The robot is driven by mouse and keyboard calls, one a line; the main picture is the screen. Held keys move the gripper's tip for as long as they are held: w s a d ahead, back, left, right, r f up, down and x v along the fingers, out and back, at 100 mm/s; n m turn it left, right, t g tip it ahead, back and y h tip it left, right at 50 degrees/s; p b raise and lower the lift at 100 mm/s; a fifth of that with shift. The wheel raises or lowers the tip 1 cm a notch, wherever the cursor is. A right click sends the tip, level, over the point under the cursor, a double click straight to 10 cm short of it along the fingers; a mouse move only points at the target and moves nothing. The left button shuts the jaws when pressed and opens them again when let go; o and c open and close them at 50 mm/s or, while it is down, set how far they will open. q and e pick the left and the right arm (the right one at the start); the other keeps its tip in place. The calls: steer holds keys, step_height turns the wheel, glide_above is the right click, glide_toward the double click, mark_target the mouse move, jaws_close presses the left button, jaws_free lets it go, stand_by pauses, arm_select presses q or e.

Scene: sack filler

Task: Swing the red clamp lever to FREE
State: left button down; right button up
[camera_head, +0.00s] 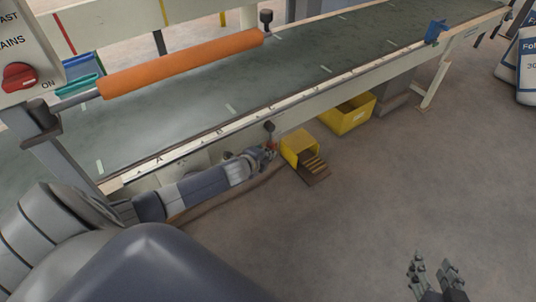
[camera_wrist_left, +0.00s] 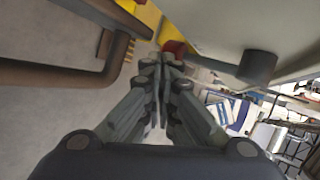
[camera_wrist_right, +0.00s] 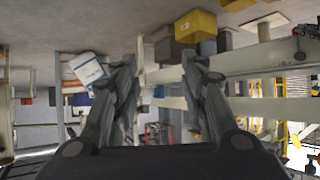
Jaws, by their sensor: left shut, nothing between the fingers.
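A small red part (camera_head: 272,147), which looks like the clamp lever, sits on the near side of the conveyor frame. In the left wrist view the red part (camera_wrist_left: 174,47) is just beyond the fingertips; whether they touch it I cannot tell. A dark knob on a stem (camera_head: 269,126) rises beside it and shows large in the left wrist view (camera_wrist_left: 258,66). My left gripper (camera_head: 268,154) is shut and empty at the red part. My right gripper (camera_head: 437,268) is open and empty over bare floor. I cannot read any FREE mark.
The conveyor belt (camera_head: 200,115) runs along the far side, with an orange roller (camera_head: 180,64) above it. A yellow box (camera_head: 300,147) and a yellow bin (camera_head: 350,115) are below its edge. A red knob (camera_head: 18,77) is on the left panel.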

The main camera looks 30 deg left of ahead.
steer(key=shift+w+a+r+t, duration=0.15)
steer(key=shift+w+r+t, duration=0.15)
steer(key=shift+r, duration=0.05)
